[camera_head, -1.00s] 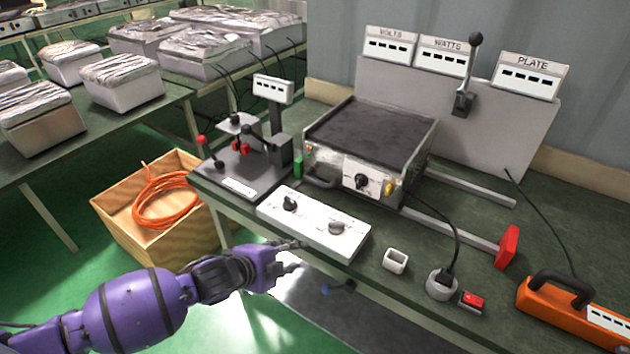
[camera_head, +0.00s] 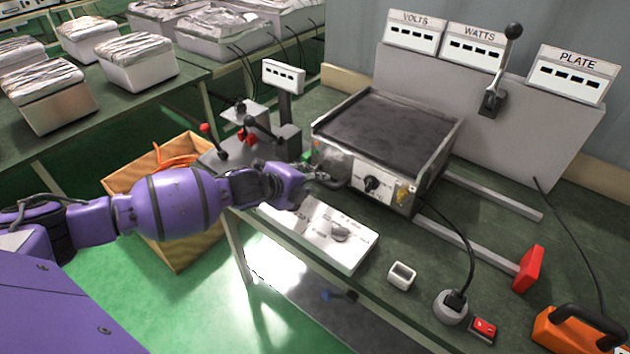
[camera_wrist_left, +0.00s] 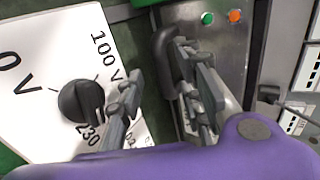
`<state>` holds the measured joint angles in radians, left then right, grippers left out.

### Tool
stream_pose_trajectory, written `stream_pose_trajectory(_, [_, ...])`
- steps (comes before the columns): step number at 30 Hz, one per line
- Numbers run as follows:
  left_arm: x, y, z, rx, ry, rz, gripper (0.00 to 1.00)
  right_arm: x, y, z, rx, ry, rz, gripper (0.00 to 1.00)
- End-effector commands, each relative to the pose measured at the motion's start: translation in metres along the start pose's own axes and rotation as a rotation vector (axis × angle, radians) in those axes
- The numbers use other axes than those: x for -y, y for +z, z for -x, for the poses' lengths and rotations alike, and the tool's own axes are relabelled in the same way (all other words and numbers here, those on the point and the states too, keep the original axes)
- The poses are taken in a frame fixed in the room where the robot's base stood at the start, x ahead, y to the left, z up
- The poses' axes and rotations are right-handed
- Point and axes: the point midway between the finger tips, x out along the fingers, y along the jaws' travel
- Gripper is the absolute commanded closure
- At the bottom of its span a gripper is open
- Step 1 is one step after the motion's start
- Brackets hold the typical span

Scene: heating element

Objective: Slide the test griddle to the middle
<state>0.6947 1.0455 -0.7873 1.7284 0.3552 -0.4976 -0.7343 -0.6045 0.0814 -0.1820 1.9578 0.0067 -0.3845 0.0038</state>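The test griddle (camera_head: 388,130), a grey metal box with a dark flat top, sits at the left end of two rails on the green bench. A dark handle loop (camera_head: 338,181) sticks out at its lower left; it also shows in the left wrist view (camera_wrist_left: 166,62). My left gripper (camera_head: 318,174) is close beside this handle. In the left wrist view its fingers (camera_wrist_left: 160,95) are apart, with the handle lying ahead of the gap, nearer the right finger. Whether they touch it I cannot tell. My right gripper is not in view.
Metal rails (camera_head: 490,196) run right to a red end block (camera_head: 528,268). A white dial box (camera_head: 335,238) lies below my left gripper. A stand with red-knobbed levers (camera_head: 245,135) is left of the griddle. A black cable (camera_head: 462,235) runs to a round socket (camera_head: 451,306).

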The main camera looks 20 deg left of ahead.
Motion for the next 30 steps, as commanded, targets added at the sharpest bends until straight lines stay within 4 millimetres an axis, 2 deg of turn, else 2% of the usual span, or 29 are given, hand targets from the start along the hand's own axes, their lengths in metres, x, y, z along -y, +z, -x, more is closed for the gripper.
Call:
stream_pose_trajectory(3, [-0.001,-0.001,-0.015,-0.001,0.0,0.003,0.66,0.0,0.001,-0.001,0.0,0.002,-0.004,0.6])
stream_pose_trajectory(6, [0.0,0.0,-0.021,0.0,0.0,0.001,0.66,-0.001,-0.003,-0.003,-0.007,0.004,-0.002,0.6])
stream_pose_trajectory(14, [0.001,0.0,-0.023,0.0,-0.001,0.0,0.66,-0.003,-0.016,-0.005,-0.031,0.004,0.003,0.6])
stream_pose_trajectory(15, [0.001,0.0,-0.023,0.0,-0.001,0.0,0.68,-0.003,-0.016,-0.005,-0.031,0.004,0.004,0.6])
stream_pose_trajectory(21, [0.0,0.0,-0.022,0.0,-0.001,0.0,0.94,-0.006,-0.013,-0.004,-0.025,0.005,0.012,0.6])
stream_pose_trajectory(23, [0.0,0.0,-0.022,0.0,0.0,0.0,1.0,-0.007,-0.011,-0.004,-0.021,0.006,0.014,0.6])
stream_pose_trajectory(30, [0.0,0.0,-0.022,0.0,0.001,0.0,1.0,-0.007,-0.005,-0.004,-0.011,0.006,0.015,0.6])
